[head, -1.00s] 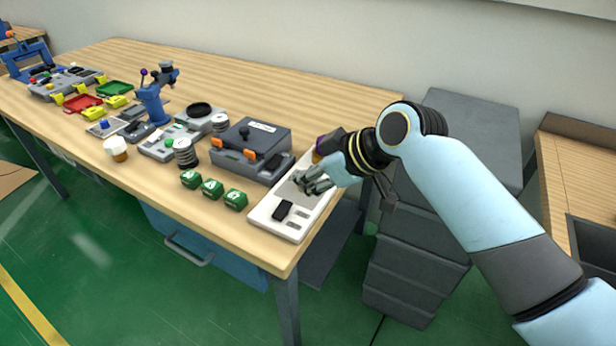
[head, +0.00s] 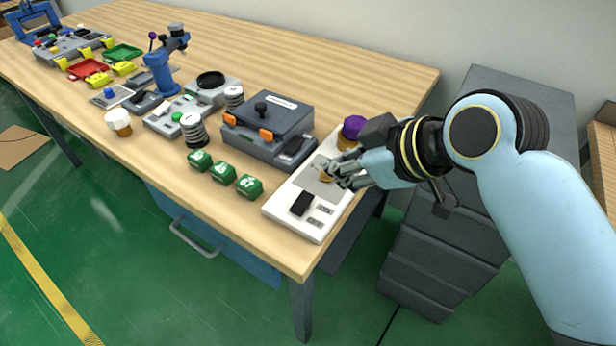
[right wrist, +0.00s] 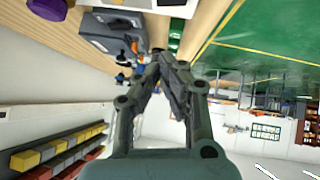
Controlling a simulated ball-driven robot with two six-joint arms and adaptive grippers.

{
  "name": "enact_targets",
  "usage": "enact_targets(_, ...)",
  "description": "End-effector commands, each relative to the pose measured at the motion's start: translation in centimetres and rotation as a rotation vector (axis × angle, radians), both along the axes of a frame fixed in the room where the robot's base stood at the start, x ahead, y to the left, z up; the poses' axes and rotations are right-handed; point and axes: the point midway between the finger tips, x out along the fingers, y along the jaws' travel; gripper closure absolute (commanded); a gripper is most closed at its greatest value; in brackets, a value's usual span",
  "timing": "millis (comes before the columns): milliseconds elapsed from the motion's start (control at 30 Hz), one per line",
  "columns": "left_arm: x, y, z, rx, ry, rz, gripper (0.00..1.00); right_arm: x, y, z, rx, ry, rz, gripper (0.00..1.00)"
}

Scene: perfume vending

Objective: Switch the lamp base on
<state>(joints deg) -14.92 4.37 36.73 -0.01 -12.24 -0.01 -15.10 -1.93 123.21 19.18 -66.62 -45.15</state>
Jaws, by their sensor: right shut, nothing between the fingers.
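The lamp base appears to be the white flat unit (head: 283,212) at the right end of the table. It bears a grey plate, a black rocker-like switch (head: 301,204) near its front end and a purple knob (head: 353,127) at its back. Which way the switch is tipped is too small to tell. My right gripper (head: 328,176) is shut and empty over the grey plate, behind the switch and apart from it. A small yellow-orange piece shows beside its fingertips. In the right wrist view the closed fingers (right wrist: 166,56) hide part of the scene. My left gripper is out of view.
A grey box with orange latches (head: 268,128) stands left of the unit. Several green cubes (head: 223,172) lie near the front edge. A grey drawer cabinet (head: 440,230) stands right of the table. Springs, trays and other devices fill the left side.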

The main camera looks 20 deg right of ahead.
Motion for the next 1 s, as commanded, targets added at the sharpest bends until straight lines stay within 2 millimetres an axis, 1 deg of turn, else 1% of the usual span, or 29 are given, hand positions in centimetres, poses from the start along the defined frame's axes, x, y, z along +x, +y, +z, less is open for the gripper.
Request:
enact_targets(33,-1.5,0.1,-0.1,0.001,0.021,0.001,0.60,0.0,0.0,0.0,0.001,0.000,-0.001,1.00)
enact_targets(67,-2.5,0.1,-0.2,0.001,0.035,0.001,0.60,0.0,0.0,0.0,0.001,0.000,-0.001,1.00)
enact_targets(100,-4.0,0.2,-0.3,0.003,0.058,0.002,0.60,0.0,0.0,0.1,0.000,0.000,0.000,1.00)
enact_targets(133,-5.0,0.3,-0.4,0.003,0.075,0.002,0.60,0.0,0.0,0.1,0.001,-0.001,0.000,1.00)
enact_targets(200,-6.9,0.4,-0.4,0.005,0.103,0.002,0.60,0.0,0.0,0.1,0.001,-0.001,0.000,1.00)
enact_targets(267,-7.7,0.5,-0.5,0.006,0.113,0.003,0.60,0.1,0.0,0.0,0.001,-0.001,0.000,1.00)
enact_targets(367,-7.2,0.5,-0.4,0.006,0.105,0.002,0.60,0.3,0.1,-0.2,0.001,0.000,0.000,1.00)
enact_targets(533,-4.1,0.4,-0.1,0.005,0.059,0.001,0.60,1.8,0.9,-1.7,0.003,0.001,-0.001,1.00)
enact_targets(633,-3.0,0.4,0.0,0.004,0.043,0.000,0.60,3.1,1.5,-3.1,0.003,0.001,0.000,1.00)
enact_targets(767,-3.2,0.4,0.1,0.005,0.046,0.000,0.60,5.0,2.5,-5.1,0.003,0.001,0.000,1.00)
enact_targets(900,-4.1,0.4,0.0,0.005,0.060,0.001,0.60,6.8,3.4,-7.1,0.002,0.001,0.001,1.00)
enact_targets(1000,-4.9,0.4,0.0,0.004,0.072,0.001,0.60,6.8,2.9,-8.8,-0.001,0.003,0.001,1.00)
